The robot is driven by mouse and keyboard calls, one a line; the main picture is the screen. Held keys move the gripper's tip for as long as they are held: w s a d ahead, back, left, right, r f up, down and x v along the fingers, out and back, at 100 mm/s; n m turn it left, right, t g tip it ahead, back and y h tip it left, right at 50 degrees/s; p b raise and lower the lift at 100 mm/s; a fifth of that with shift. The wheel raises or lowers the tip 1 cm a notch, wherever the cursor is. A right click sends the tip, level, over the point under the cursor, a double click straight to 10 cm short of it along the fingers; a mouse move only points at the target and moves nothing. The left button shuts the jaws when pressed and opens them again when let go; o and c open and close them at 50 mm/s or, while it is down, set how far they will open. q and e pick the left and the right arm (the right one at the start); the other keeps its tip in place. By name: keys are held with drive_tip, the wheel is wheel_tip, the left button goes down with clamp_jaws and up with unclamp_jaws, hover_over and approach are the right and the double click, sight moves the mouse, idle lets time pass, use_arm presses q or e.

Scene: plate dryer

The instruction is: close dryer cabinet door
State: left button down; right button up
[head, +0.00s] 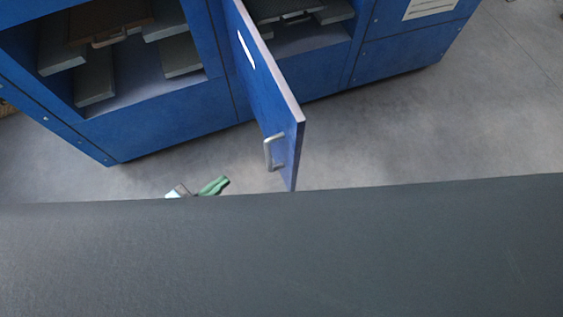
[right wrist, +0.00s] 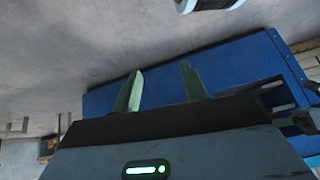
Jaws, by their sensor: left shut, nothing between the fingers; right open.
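The blue cabinet door (head: 268,92) stands open in the head view, swung out from the cabinet front. A silver handle (head: 269,153) is near its outer end, on its left face. The blue dryer cabinet (head: 165,132) has open bays on both sides of the door. My left gripper (head: 222,183) shows as green fingertips, shut and empty, left of the handle and apart from the door. The rest of it is hidden by the dark shape below. My right gripper (right wrist: 161,80) is open and empty in the right wrist view, with part of a blue cabinet (right wrist: 225,62) beyond its fingers.
Grey trays (head: 95,85) and a brown board with a handle (head: 108,20) sit in the left bay. Bare grey floor (head: 400,130) lies right of the door. A dark surface fills the bottom of the head view. A pale cylinder (right wrist: 207,4) shows at the right wrist view's top.

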use_arm(q)
drive_tip(key=m+g+h, duration=0.1)
drive_tip(key=g, duration=0.1)
drive_tip(key=f+m+g+h+b, duration=0.1)
drive_tip(key=m+g, duration=0.1)
drive_tip(key=w+m+g+h+b, duration=0.1)
drive_tip(key=shift+d+f+m+g+h, duration=0.25)
drive_tip(key=shift+d+m+g+h, duration=0.05)
drive_tip(key=shift+m+g, duration=0.1)
use_arm(e)
drive_tip(key=f, duration=0.1)
drive_tip(key=s+f, duration=0.1)
drive_tip(key=shift+d+f, duration=0.2)
drive_tip(key=shift+f, duration=0.1)
use_arm(q)
drive_tip(key=shift+d, duration=0.1)
approach(289, 158)
drive_tip(key=x, duration=0.6)
drive_tip(key=shift+w+d+f, duration=0.15)
drive_tip(key=shift+d+f, duration=0.1)
drive_tip(key=shift+d, duration=0.15)
use_arm(e)
drive_tip(key=shift+s, duration=0.2)
drive_tip(key=shift+w+d+r, duration=0.1)
